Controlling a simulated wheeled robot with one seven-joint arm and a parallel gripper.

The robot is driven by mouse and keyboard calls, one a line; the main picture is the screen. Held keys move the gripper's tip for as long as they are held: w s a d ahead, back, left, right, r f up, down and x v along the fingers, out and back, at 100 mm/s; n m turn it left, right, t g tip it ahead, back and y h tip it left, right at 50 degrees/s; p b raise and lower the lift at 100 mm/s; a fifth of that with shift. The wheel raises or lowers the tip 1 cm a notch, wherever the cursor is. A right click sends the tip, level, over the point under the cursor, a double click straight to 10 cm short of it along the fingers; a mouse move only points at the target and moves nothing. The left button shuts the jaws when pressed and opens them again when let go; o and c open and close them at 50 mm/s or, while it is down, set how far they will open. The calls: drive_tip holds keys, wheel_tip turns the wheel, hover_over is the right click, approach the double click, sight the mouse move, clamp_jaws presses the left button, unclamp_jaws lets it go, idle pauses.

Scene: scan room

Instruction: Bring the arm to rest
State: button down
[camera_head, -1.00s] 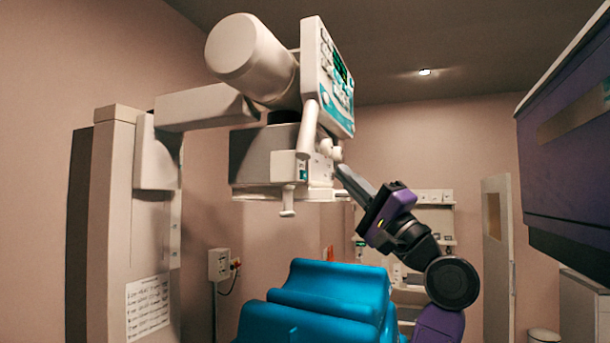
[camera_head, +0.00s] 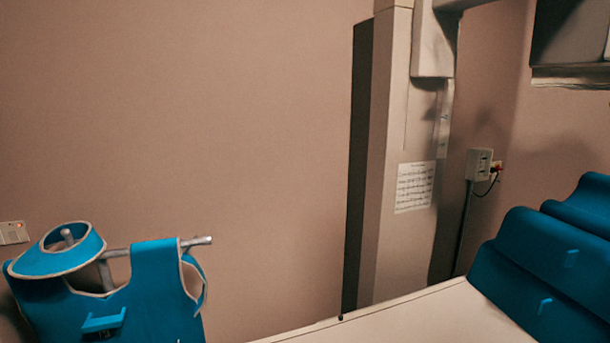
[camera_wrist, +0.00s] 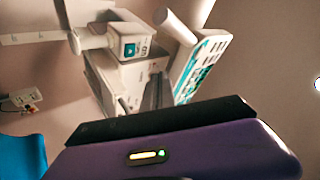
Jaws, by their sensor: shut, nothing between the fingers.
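My gripper shows in the wrist view, with its grey fingers (camera_wrist: 157,82) together and empty beyond the purple and black hand. The fingers point up towards the white X-ray head (camera_wrist: 118,75). I cannot tell how much space lies between them. The control panel (camera_wrist: 201,68) of the X-ray unit is just right of the fingers. My arm and gripper are out of the head view.
The X-ray column (camera_head: 398,130) stands against the wall. A pale table top (camera_head: 400,318) with blue cushions (camera_head: 545,275) is at the lower right. A blue apron (camera_head: 150,295) hangs on a rack (camera_head: 195,242) at the lower left. A wall box (camera_head: 480,164) has a cable.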

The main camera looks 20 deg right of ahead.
wheel_tip(320, 180, down, 14)
drive_tip(key=w+g+h, duration=0.2)
drive_tip(key=g+h, duration=0.4)
drive_tip(key=h, duration=0.4)
drive_tip(key=w+a+f+n+t+y, duration=0.1)
drive_tip(key=a+f+n+y, duration=0.2)
drive_tip(key=a+f+n, duration=0.55)
drive_tip(key=w+a+f+n+y, duration=0.1)
drive_tip(key=w+a+f+y, duration=0.3)
drive_tip(key=f, duration=1)
drive_tip(key=s+a+f+n+g+y+b, duration=0.1)
drive_tip(key=s+a+f+n+y, duration=0.3)
drive_tip(key=s+a+f, duration=0.7)
drive_tip(key=s+a+f+n+g+y, duration=0.4)
drive_tip(key=s+a+f+y, duration=0.3)
drive_tip(key=a, duration=0.8)
drive_tip(key=s+f+n, duration=0.1)
drive_tip(key=s+f, duration=0.2)
drive_tip(key=f, duration=0.2)
drive_tip(key=shift+s+a+b, duration=0.15)
drive_tip(key=shift+s+b, duration=0.25)
drive_tip(key=shift+n, duration=0.25)
